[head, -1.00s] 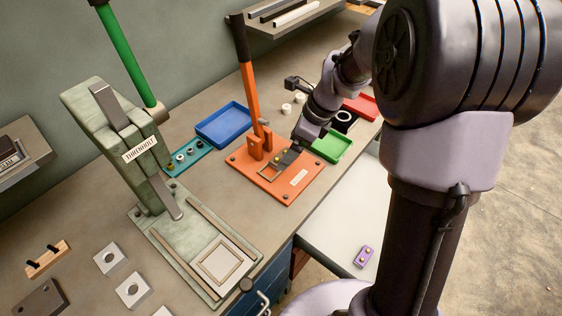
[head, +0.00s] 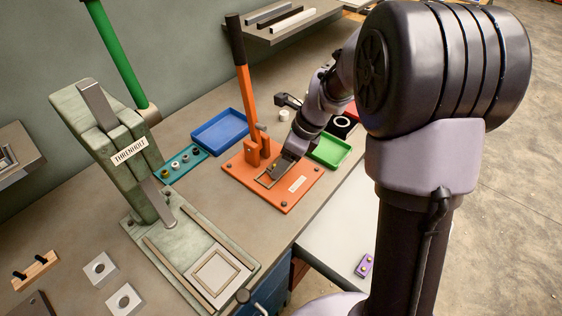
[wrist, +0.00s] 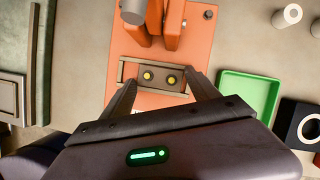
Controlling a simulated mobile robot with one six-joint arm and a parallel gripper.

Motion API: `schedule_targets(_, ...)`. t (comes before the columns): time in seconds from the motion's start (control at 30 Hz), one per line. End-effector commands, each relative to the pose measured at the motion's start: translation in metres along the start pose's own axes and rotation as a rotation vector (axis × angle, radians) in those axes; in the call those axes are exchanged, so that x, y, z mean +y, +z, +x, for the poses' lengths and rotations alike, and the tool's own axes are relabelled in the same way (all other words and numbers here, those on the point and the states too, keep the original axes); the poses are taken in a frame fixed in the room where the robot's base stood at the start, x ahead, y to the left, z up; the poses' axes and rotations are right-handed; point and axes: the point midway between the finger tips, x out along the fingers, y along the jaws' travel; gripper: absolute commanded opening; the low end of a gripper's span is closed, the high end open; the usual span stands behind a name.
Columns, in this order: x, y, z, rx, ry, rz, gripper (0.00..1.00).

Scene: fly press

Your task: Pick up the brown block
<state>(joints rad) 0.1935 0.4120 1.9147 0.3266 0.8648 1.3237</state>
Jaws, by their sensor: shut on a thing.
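The brown block (wrist: 148,78), with two yellow dots on top, sits within a rectangular frame (wrist: 123,70) on the orange press base (wrist: 196,52) in the wrist view. My gripper (wrist: 162,80) has a finger at each end of the block and is shut on it. In the head view my gripper (head: 274,170) is down at the frame on the orange base (head: 292,198), and it hides most of the block there. I cannot tell whether the block is lifted off the base.
The orange press's lever (head: 243,90) stands tall just behind my gripper. A green tray (head: 330,151) is to the right and a blue tray (head: 220,131) behind left. The larger green press (head: 120,150) stands at left. A purple piece (head: 364,265) lies on the white surface in front.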

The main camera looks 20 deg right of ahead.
Motion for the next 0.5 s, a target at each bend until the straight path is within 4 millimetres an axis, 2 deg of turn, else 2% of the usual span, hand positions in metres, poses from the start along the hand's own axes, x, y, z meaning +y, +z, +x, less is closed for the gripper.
schedule_targets(0.17,0.000,0.006,-0.015,0.000,-0.002,-0.001,0.18)
schedule_targets(0.33,0.000,0.017,-0.039,-0.001,-0.002,-0.001,0.18)
schedule_targets(0.5,0.032,-0.003,-0.046,0.000,0.000,0.001,0.18)
